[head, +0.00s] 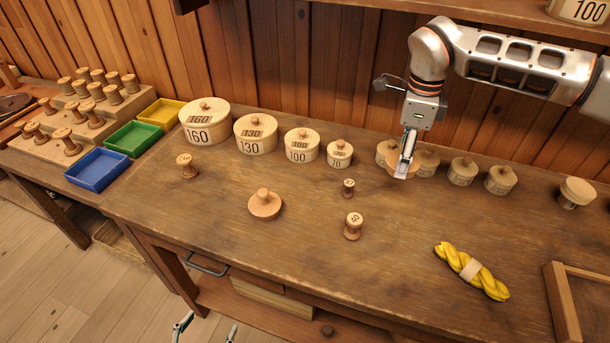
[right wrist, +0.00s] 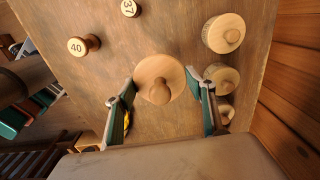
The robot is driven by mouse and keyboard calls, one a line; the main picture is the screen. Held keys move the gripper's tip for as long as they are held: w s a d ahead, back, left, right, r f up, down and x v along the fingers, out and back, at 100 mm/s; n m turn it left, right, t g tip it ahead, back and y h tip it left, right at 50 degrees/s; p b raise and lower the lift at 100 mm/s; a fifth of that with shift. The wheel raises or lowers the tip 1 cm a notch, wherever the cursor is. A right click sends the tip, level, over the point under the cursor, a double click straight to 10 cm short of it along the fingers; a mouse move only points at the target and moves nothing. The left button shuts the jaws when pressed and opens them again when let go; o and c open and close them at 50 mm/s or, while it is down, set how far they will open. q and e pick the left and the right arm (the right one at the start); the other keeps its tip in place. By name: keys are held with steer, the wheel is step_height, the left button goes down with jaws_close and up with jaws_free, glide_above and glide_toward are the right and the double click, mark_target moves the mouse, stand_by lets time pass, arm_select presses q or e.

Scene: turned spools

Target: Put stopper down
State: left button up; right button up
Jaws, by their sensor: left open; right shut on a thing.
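A round wooden stopper with a small knob is held in my right gripper (head: 405,158), above the back part of the bench. In the right wrist view the stopper (right wrist: 158,79) sits between the two fingers of the right gripper (right wrist: 168,100), knob facing the camera. In the head view the fingers partly cover the stopper (head: 398,170). A similar stopper (head: 264,205) lies on the bench, knob up. My left gripper (head: 207,330) shows only its fingertips at the bottom edge, apart and empty, in front of the bench.
Lidded round boxes (head: 256,134) line the back of the bench (head: 310,260); some are close to the held stopper. Spools (head: 352,226) stand mid-bench. A yellow twisted hank (head: 471,271) and a wooden frame (head: 562,305) are at right. Trays (head: 98,170) stand at left. The front middle is clear.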

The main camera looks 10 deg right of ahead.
steer(key=shift+w+a, duration=0.35)
steer(key=shift+w, duration=0.4)
glide_toward(387, 194)
step_height(387, 194, down, 5)
steer(key=shift+f, duration=0.2)
steer(key=shift+f, duration=0.1)
steer(key=o, duration=1.1)
steer(key=shift+o, duration=0.2)
step_height(387, 194, up, 12)
steer(key=shift+r, duration=0.15)
steer(key=shift+s, duration=0.1)
